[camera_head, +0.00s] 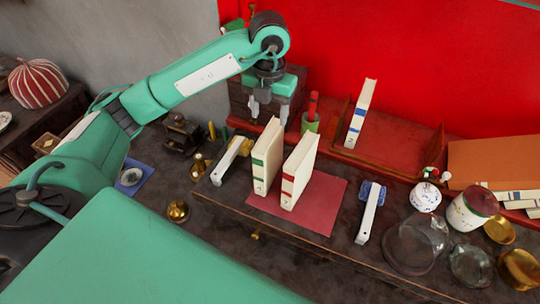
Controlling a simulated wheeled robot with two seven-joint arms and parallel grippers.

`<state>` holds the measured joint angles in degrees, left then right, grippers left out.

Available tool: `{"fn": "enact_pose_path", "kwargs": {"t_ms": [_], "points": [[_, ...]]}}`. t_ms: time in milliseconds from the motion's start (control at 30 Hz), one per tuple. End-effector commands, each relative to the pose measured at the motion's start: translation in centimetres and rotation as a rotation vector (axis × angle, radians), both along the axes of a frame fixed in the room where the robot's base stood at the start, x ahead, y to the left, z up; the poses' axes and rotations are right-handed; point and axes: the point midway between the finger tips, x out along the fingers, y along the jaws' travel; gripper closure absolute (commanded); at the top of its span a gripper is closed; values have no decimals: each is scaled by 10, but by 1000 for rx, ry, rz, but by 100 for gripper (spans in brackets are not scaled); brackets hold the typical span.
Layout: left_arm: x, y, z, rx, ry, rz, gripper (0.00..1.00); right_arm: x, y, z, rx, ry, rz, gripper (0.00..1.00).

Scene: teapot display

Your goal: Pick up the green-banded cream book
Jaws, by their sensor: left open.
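The green-banded cream book (269,150) stands upright on a red mat (321,207), with its spine and green band facing the camera. A cream book with a red band (299,172) stands just to its right, with a narrow gap between them. My left gripper (269,112) is open and empty, pointing down above and behind the green-banded book, apart from it. My right gripper is not in view.
A blue-banded cream book (361,112) stands in a wooden rack (390,156) behind. A green cup (311,123) is close to my left gripper. White-handled tools (369,213) (228,163) flank the mat. Jars and a lidded pot (470,209) crowd the right.

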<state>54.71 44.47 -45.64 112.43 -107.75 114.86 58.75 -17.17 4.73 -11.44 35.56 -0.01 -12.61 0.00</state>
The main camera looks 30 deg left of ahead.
Motion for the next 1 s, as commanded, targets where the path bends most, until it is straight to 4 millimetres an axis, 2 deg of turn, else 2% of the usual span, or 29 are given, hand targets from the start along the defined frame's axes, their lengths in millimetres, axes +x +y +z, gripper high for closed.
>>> {"fn": "enact_pose_path", "kwargs": {"t_ms": [400, 667, 833, 1000], "points": [[-1, -1, -67, -4, 4, -2, 44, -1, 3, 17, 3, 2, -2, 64], [-2, -1, -82, -4, 4, -2, 44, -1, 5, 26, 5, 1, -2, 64], [-3, 0, -104, -4, 6, -2, 44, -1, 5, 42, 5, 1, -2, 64], [-2, 0, -124, -3, 3, -2, 44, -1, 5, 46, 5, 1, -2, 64]]}}
